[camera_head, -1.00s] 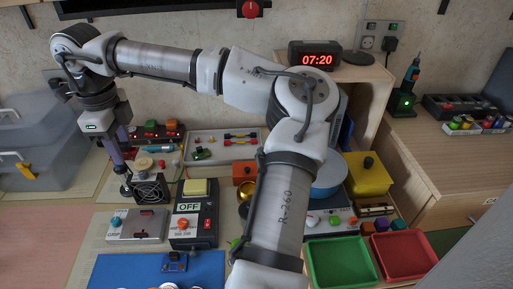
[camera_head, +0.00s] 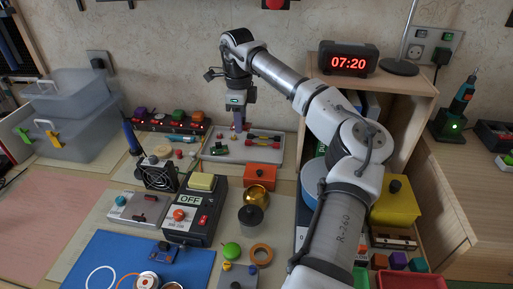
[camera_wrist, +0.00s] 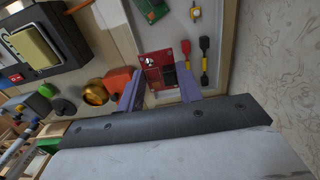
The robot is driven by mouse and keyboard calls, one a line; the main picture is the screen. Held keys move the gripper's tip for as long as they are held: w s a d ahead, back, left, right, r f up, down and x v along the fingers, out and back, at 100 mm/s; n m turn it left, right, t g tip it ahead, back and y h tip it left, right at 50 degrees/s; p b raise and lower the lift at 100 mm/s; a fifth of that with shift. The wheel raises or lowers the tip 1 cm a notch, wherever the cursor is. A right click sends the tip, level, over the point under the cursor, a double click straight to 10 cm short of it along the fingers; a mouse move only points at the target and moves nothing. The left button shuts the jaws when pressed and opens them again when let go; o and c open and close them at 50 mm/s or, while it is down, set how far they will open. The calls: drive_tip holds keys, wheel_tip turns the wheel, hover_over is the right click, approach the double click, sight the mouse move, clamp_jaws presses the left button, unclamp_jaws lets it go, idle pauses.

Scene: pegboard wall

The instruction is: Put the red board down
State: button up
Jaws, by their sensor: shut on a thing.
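My gripper (camera_head: 238,125) points down at the white tray (camera_head: 272,160) near the wall. In the wrist view its two purple fingers (camera_wrist: 160,82) are shut on the red board (camera_wrist: 155,62), a small red circuit board with a dark part on it. The board is over the tray's surface; I cannot tell whether it touches it. In the head view I cannot make out the board. A green board (camera_wrist: 153,10) and red and black connectors with yellow parts (camera_wrist: 186,52) lie in the tray beside it.
An orange block (camera_head: 262,177) and a brass pot (camera_head: 256,195) stand in front of the tray. A black fan (camera_head: 160,177) and a switch box marked OFF (camera_head: 192,210) are at the front left. A wooden shelf (camera_head: 412,100) stands to the right, the wall behind.

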sight(242, 154)
wheel_tip(242, 154, down, 10)
drive_tip(key=shift+r+p, duration=0.25)
drive_tip(key=shift+p, duration=0.15)
drive_tip(key=shift+f, duration=0.15)
drive_tip(key=o, duration=0.7)
drive_tip(key=shift+c, duration=0.2)
wheel_tip(242, 154, up, 12)
drive_tip(key=shift+r+b, duration=0.2)
drive_tip(key=shift+b, duration=0.1)
